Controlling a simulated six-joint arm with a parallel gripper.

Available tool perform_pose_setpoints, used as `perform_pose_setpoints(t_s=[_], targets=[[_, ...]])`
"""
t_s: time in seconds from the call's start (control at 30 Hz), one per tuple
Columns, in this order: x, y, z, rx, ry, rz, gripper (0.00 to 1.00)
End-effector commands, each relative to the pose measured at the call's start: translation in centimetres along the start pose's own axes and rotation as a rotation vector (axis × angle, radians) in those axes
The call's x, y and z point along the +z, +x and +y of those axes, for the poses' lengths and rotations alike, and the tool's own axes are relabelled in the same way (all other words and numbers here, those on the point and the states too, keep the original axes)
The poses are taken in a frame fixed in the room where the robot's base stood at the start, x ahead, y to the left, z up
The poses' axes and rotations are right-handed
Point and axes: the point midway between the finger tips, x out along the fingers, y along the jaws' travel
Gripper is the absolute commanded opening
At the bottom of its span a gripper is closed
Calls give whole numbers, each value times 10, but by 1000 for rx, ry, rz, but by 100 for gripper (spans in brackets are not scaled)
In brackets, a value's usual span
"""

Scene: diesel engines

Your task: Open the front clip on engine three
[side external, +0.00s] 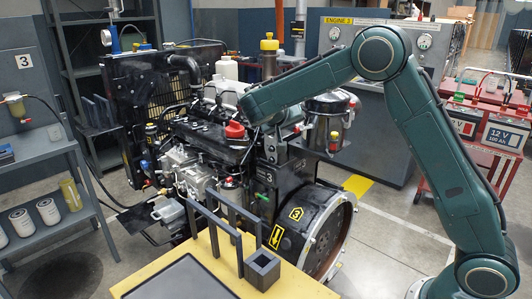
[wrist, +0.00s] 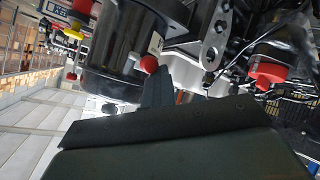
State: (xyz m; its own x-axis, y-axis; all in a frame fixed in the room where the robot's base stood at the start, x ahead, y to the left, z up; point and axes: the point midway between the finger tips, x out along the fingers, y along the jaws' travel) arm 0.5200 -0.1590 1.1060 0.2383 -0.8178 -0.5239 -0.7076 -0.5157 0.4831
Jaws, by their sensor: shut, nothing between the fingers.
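Engine three (side external: 205,145) is the dark diesel engine in the middle of the side view, with a "3" label on its flywheel housing. A black canister (side external: 325,118) stands at its right end and also fills the upper left of the wrist view (wrist: 115,45). Red-tipped and yellow-tipped fittings sit on the canister. One red knob (wrist: 149,64) is just beyond my gripper (wrist: 158,88) in the wrist view; whether they touch is unclear. I cannot tell which fitting is the front clip. My gripper is shut and empty; the arm mostly hides it in the side view.
A red cap (side external: 235,130) stands on the engine top, and it also shows in the wrist view (wrist: 268,72). A grey bracket with holes (wrist: 215,40) is right of the canister. A yellow-topped bench (side external: 205,262) with a grey holder (side external: 262,268) stands in front.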

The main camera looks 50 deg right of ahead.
Motion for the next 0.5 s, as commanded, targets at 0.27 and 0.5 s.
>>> perform_pose_setpoints(t_s=[0.27,0.5], targets=[[-11,0,-1,7,-1,-8,0],[-31,-6,-5,0,3,1,0]])
